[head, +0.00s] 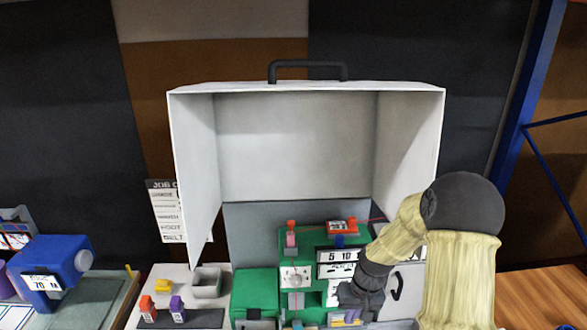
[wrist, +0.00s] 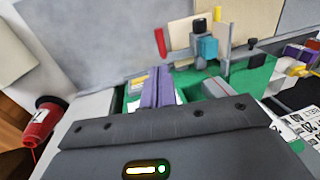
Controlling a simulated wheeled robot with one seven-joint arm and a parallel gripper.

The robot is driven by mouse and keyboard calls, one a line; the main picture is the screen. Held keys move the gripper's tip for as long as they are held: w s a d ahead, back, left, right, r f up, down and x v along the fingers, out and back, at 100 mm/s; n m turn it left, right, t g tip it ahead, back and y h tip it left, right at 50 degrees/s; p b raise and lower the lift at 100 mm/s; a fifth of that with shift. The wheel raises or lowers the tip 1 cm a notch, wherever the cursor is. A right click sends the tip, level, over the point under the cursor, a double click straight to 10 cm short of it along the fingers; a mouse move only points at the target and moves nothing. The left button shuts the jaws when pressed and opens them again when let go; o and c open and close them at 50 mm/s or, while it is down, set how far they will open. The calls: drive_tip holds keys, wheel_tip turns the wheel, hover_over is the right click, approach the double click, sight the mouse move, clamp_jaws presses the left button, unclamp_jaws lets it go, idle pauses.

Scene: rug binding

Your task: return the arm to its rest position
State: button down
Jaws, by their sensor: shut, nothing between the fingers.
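My arm comes in from the right in the head view, with pale sleeves and a dark elbow. It bends down to the left inside a white open-fronted hood (head: 300,88). My dark gripper (head: 358,298) is low in front of the green machine (head: 290,240), at its right part. In the wrist view the dark grey gripper body (wrist: 165,145) fills the bottom, with a small lit panel. My gripper is shut and holds nothing. Its fingertips are hard to make out. Purple and yellow pieces (wrist: 156,90) lie just beyond it; whether they touch it is unclear.
A red spool-like part (wrist: 40,125) stands left in the wrist view. Left of the machine are a grey bin (head: 207,283), small orange and purple labelled pieces, and a blue machine (head: 55,270). The hood's right wall (head: 410,150) rises close to my arm. Space above the machine is clear.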

drive_tip(key=s+a+r+t+h, duration=0.2)
drive_tip(key=s+r, duration=1)
drive_tip(key=s, duration=0.2)
drive_tip(key=shift+s+a, duration=0.15)
drive_tip(key=shift+a, duration=0.1)
drive_tip(key=shift+r, duration=0.1)
idle(1.2)
drive_tip(key=shift+s, duration=0.1)
